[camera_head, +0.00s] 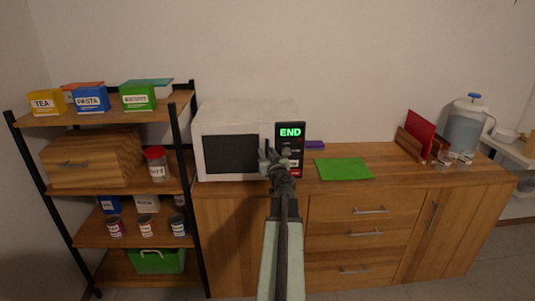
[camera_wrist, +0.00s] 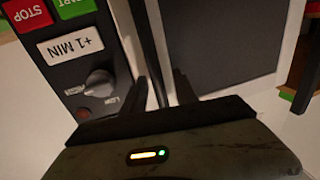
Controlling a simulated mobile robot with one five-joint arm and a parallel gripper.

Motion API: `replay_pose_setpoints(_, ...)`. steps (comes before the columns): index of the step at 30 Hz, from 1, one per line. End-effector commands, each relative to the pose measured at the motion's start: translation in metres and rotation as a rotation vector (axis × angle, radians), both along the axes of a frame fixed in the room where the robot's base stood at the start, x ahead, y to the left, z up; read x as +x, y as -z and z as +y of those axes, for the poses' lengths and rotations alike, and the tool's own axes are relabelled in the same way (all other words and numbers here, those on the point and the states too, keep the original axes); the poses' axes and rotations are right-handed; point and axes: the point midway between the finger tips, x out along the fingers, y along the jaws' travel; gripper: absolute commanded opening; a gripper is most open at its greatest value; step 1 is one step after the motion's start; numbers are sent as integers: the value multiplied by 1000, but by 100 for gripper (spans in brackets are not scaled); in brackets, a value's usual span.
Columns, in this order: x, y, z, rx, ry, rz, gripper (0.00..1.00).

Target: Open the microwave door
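The white microwave (camera_head: 222,115) stands on the wooden counter, its door (camera_head: 230,153) with a dark window looking shut. Its black control panel (camera_head: 290,147) shows a green "END". My gripper (camera_head: 272,160) is in front of the seam between door and panel and hides part of both. In the wrist view, the panel with its knob (camera_wrist: 99,82) is at left and the dark door window (camera_wrist: 230,40) at right. A dark upright bar (camera_wrist: 150,45), seemingly the door handle, runs down between the spread fingers of my gripper (camera_wrist: 163,88). I cannot tell whether they touch it.
A shelf rack (camera_head: 185,140) with boxes, jars and a wooden bread box (camera_head: 95,160) stands close on the left. A green mat (camera_head: 343,169) lies on the counter to the right. A red board (camera_head: 421,130) and a water dispenser (camera_head: 467,125) stand farther right.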

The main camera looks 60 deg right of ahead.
Motion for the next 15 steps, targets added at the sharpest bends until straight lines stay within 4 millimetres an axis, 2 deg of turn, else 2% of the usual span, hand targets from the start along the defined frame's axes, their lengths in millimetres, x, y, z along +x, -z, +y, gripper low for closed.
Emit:
replay_pose_setpoints(3,-1,0,1,0,0,0,35)
replay_pose_setpoints(4,-1,0,1,0,0,0,33)
replay_pose_setpoints(7,-1,0,1,0,0,0,5)
replay_pose_setpoints(8,-1,0,1,0,0,0,0)
replay_pose_setpoints(15,0,0,1,0,-1,0,0)
